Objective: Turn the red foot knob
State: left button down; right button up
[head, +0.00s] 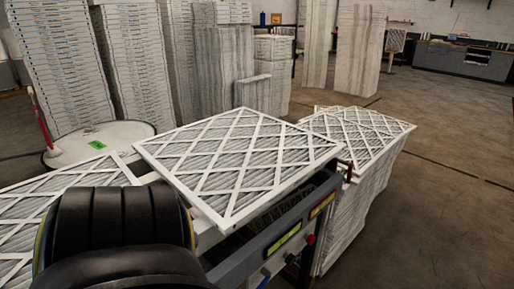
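A small round red knob (310,239) shows on the front side of a grey machine (240,265), low and right of the picture's middle. I cannot tell for sure that it is the foot knob. Neither of my grippers shows in the head view, and nothing is seen touching the knob. A black ribbed shape, probably part of my arm, fills the lower left and hides part of the machine.
A large framed filter (237,160) lies on top of the machine. A stack of filters (360,135) stands just behind and right of it. A white round drum top (100,142) is at left. Tall filter stacks line the back. The floor (450,220) at right is clear.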

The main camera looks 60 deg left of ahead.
aim_at(311, 239)
jog(key=u, duration=1.75)
